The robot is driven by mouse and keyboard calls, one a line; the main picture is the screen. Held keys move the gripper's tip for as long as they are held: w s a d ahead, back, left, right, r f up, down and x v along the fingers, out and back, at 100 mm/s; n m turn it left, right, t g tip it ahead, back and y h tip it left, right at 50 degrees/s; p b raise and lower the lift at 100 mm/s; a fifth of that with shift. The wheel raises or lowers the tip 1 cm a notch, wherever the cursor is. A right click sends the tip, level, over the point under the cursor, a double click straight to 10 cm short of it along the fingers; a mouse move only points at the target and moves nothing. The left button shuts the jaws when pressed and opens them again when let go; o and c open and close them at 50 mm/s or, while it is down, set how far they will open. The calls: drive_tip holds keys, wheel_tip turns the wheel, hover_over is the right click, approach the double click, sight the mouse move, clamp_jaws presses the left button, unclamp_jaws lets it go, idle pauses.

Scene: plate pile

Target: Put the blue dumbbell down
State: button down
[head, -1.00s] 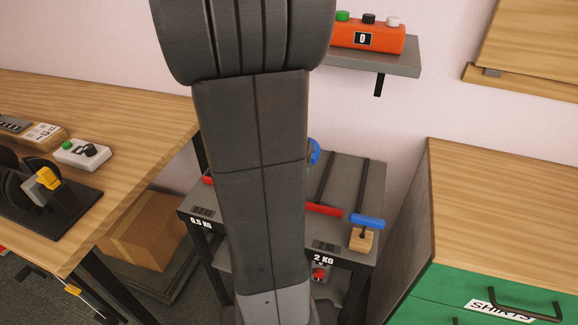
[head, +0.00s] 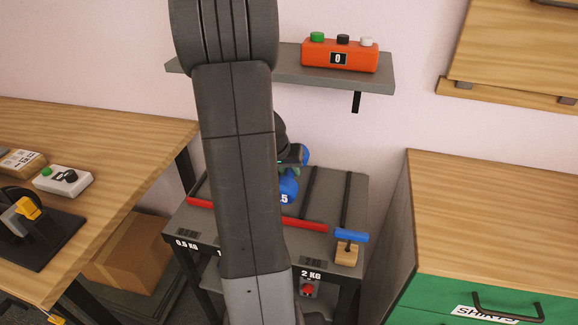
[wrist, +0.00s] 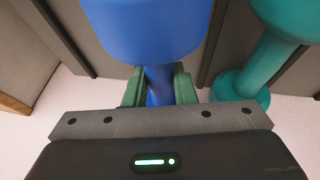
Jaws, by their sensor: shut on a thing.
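The blue dumbbell (head: 288,188) shows partly past the right side of my arm in the head view, at the weight rack (head: 345,190). A ".5" is readable on its near end. In the wrist view, my gripper (wrist: 159,88) is shut on the handle of the blue dumbbell (wrist: 150,30), one green finger on each side. A teal dumbbell (wrist: 262,65) is close by on the right in the wrist view. My arm hides part of the rack, and I cannot tell whether the blue dumbbell touches it.
The rack has a red front strip (head: 305,223), weight labels, and a blue-topped wooden piece (head: 350,240) at its right. A shelf with an orange button box (head: 340,55) hangs above. A wooden table (head: 90,140) stands left, a green-drawered cabinet (head: 490,210) right.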

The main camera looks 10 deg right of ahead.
wheel_tip(320, 180, down, 4)
drive_tip(key=shift+r+b, duration=0.25)
drive_tip(key=shift+b, duration=0.25)
drive_tip(key=shift+w+f, duration=0.15)
drive_tip(key=shift+w, duration=0.1)
drive_tip(key=shift+f, duration=0.2)
drive_tip(key=c, duration=1.2)
unclamp_jaws()
drive_tip(key=shift+s+r, duration=0.1)
drive_tip(key=shift+r, duration=0.3)
drive_tip(key=p+v, duration=0.2)
drive_tip(key=v, duration=0.9)
drive_tip(key=shift+s+a+r, duration=0.1)
drive_tip(key=shift+r, duration=0.15)
